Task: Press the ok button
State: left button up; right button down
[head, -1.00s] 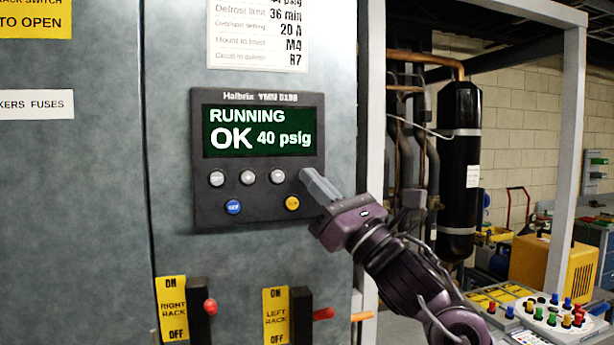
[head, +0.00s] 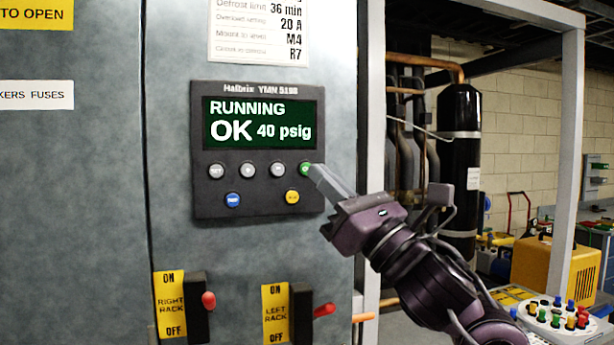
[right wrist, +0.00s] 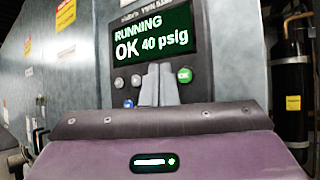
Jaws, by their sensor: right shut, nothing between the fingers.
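The dark controller panel (head: 257,190) is on the grey cabinet, its screen (head: 262,125) reading "RUNNING OK 40 psig". The green ok button (head: 306,169) is at the right end of the upper button row. It also shows in the right wrist view (right wrist: 184,75), clear of the fingers and to their right. My right gripper (head: 318,173) is shut and empty, its fingertips close to the green button's lower right edge. I cannot tell whether they touch it. The right wrist view shows the fingertips (right wrist: 159,70) just below the screen. My left gripper is not in view.
Grey buttons (head: 247,170) share the upper row; a blue button (head: 232,200) and a yellow one (head: 292,197) sit below. Two rack switches with red handles (head: 208,300) (head: 325,310) are lower on the cabinet. A grey frame post (head: 371,130) stands right of the cabinet.

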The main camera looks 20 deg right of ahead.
jog(key=shift+s, duration=1)
